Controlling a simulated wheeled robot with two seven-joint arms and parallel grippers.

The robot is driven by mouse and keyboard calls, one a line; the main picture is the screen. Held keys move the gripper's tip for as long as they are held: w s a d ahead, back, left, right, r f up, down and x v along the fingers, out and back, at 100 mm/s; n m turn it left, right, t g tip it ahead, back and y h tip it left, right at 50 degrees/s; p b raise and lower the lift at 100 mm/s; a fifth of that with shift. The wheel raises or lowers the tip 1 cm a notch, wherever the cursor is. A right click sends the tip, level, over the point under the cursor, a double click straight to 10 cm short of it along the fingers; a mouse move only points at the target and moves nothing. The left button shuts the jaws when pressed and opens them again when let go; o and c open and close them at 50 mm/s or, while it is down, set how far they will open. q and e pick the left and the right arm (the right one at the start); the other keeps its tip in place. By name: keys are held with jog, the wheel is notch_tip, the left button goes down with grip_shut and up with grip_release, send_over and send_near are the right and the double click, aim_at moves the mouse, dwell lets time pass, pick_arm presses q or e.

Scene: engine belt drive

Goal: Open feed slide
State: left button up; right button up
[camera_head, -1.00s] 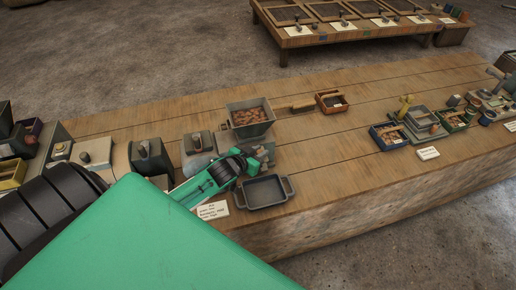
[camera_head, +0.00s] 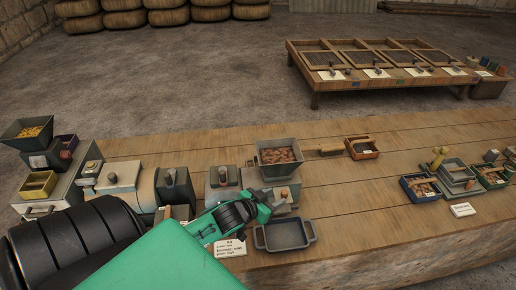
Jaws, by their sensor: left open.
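A grey hopper (camera_head: 279,155) filled with brown-orange pieces stands on a low machine on the long wooden bench. A small brown knob (camera_head: 285,193) shows on the machine's front below the hopper. I cannot make out the feed slide itself apart from this knob. My green and black left arm reaches in from the lower left. My left gripper (camera_head: 268,197) is open, close to the machine's front and just left of the knob. Its fingers are small and partly hidden by the wrist, so contact with the knob cannot be told. My right gripper is out of view.
A grey two-handled tray (camera_head: 285,235) sits in front of the machine, beside a written card (camera_head: 230,247). Motor-like units stand left of it, then a second hopper (camera_head: 27,130) with yellow contents. Small boxes (camera_head: 421,188) stand at right.

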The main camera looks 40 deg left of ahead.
pick_arm(q)
jog(key=b+v, duration=0.1)
jog(key=v, duration=0.6)
jog(key=shift+s, duration=0.25)
jog(key=shift+r, duration=0.1)
jog(key=s+d+f+m+g+y, duration=0.1)
jog(key=s+d+f+g, duration=0.2)
jog(key=s+d+g, duration=0.4)
jog(key=s+d+f+g, duration=0.3)
jog(key=s+d, duration=0.2)
jog(key=s, duration=0.4)
notch_tip(320, 180, down, 30)
jog(key=g, duration=0.1)
jog(key=s+a+f+g, duration=0.1)
jog(key=s+a+f, duration=0.2)
jog(key=s+f, duration=1.7)
jog(key=shift+a+f+m, duration=0.15)
jog(key=shift+m, duration=0.15)
